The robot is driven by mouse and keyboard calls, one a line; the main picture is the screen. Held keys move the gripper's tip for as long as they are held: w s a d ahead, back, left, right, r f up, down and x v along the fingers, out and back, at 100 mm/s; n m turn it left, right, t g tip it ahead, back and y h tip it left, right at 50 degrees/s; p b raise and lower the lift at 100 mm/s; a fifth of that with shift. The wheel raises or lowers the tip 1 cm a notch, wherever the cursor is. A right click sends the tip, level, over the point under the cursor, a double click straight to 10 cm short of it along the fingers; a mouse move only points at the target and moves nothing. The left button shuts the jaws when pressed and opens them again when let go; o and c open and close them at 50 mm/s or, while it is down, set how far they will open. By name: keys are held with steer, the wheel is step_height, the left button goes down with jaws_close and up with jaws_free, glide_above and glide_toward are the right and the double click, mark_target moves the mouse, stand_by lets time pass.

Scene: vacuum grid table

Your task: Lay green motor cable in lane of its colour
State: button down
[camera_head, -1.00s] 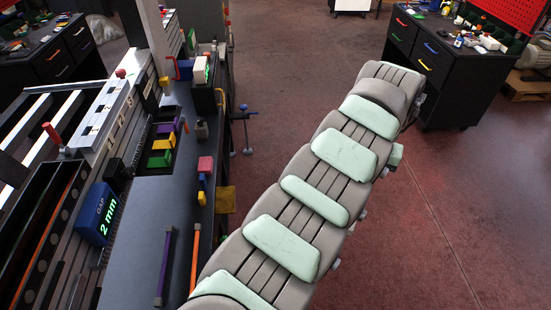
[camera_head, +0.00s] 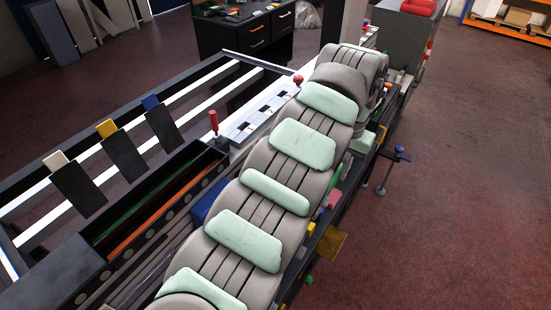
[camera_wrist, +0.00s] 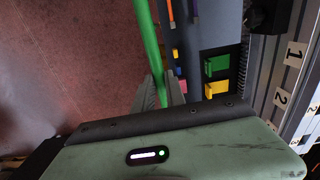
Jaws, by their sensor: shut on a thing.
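My gripper (camera_wrist: 166,92) is shut on a long green cable (camera_wrist: 149,38) in the wrist view. The cable runs from between the jaws up to the top edge of that view, held beside the dark bench. A long dark trough (camera_head: 213,155) at left in the head view holds a green strip (camera_head: 143,208) and an orange strip (camera_head: 166,224) side by side. I cannot tell whether these are lane markings or laid cables.
The wrist view shows a green block (camera_wrist: 216,66), a yellow block (camera_wrist: 216,88) and plates numbered 1 and 2 at right. In the head view, a frame with white, yellow (camera_head: 106,128) and blue tags stands left of the trough. Open floor (camera_head: 450,180) lies right.

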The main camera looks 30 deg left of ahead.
steer(key=s+a+r+p, duration=0.3)
steer(key=s+a+r, duration=0.4)
steer(key=a, duration=0.5)
steer(key=s+a+r+p, duration=0.3)
steer(key=s+a+r, duration=0.2)
steer(key=s+a, duration=0.6)
steer(key=s+a+r+p, duration=0.4)
steer(key=s+a+r, duration=0.25)
steer(key=a, duration=0.75)
steer(key=b, duration=0.6)
glide_above(160, 178)
steer(key=s+d, duration=0.1)
steer(key=d, duration=0.2)
step_height(160, 178, down, 8)
steer(key=r, duration=0.1)
step_height(160, 178, down, 14)
steer(key=p, duration=0.3)
steer(key=shift+a+r+p, duration=0.1)
steer(key=shift+p, duration=0.3)
steer(key=c, duration=1.8)
jaws_free()
steer(key=shift+o, duration=0.8)
